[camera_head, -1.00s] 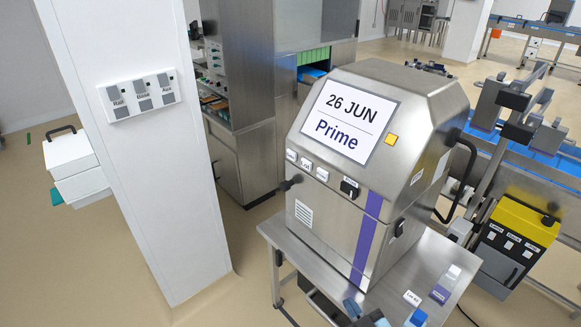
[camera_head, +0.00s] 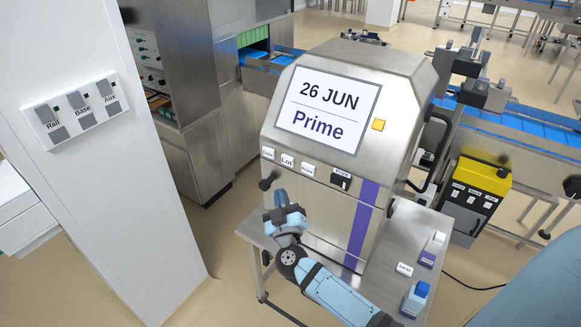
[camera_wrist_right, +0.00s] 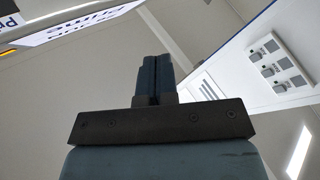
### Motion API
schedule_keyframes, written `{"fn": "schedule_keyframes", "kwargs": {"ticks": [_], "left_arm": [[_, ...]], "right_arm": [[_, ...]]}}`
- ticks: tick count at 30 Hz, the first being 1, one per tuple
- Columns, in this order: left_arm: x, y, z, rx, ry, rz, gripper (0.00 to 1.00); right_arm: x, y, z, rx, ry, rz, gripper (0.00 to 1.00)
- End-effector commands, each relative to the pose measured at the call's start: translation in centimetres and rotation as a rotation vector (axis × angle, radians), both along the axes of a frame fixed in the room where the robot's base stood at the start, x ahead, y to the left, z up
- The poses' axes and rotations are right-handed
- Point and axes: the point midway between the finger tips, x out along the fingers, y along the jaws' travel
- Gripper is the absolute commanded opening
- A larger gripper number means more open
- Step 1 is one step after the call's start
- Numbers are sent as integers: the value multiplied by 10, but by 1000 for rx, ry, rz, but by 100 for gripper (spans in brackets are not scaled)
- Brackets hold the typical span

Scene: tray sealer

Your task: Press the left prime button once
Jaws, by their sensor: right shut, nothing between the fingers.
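The tray sealer's steel printer cabinet (camera_head: 325,215) stands on a metal table and its screen (camera_head: 328,108) reads "26 JUN" and "Prime". Below the screen is a row of small white buttons: a left one (camera_head: 267,152), one marked Lot (camera_head: 287,160) and a third (camera_head: 308,170) whose label is too small to read surely. My right gripper (camera_head: 281,197) is just below this row, in front of the cabinet's left front, apart from the buttons as far as I can tell. Its closed, empty fingers (camera_wrist_right: 154,76) show in the wrist view. My left gripper is out of view.
A black knob (camera_head: 268,181) sticks out beside my right gripper. A black rotary switch (camera_head: 341,180) is right of the buttons, and a yellow square (camera_head: 378,125) is beside the screen. A white pillar with a switch panel (camera_head: 77,110) stands left.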

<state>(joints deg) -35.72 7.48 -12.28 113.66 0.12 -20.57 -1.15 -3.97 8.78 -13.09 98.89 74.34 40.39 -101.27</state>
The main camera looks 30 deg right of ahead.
Motion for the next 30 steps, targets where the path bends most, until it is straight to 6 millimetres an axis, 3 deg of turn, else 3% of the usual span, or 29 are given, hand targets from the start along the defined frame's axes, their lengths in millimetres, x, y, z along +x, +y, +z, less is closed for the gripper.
{"fn": "schedule_keyframes", "kwargs": {"ticks": [14,26,30], "left_arm": [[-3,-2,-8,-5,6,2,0],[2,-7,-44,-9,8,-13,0],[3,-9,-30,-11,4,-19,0]], "right_arm": [[3,-7,-2,-1,-1,-1,0],[23,-56,-4,-4,-3,0,0],[29,-70,2,-2,0,-1,0]]}}
